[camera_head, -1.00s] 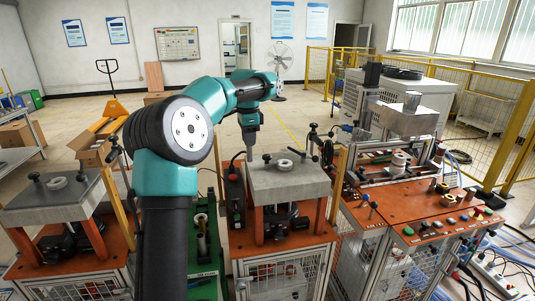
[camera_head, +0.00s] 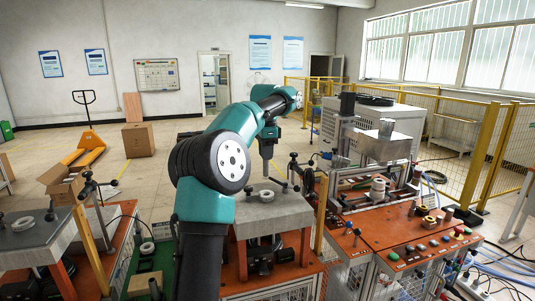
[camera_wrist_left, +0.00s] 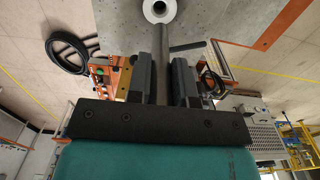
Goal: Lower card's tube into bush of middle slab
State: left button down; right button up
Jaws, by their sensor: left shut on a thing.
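The middle slab (camera_head: 290,212) is a grey plate on orange legs, with a pale ring-shaped bush (camera_head: 266,196) on top. In the left wrist view, the bush (camera_wrist_left: 159,10) is at the top edge, on the slab (camera_wrist_left: 210,18). My left gripper (camera_head: 267,158) points down above the bush in the head view. In the left wrist view, its two dark fingers (camera_wrist_left: 163,82) are shut on a dark grey tube (camera_wrist_left: 162,45), whose far end lines up with the bush. I cannot tell whether they touch. The card itself is not clear. My right gripper is not in view.
Another grey slab (camera_head: 30,235) with a ring and knobs stands at the left. A press machine (camera_head: 385,145) on an orange bench with buttons stands at the right. Dark clamp knobs (camera_head: 293,158) rise near the middle slab's back right edge. Yellow fencing (camera_head: 480,150) is farther right.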

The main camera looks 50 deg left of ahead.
aim_at(266, 170)
pick_arm(q)
jog(key=shift+f, duration=0.15)
jog(key=shift+f, duration=3.2)
jog(key=shift+f, duration=3.2)
jog(key=c, duration=0.9)
grip_release()
jog(key=shift+c, duration=0.2)
jog(key=shift+r, duration=0.15)
notch_tip(266, 170, up, 17)
jog(key=shift+d, duration=0.1)
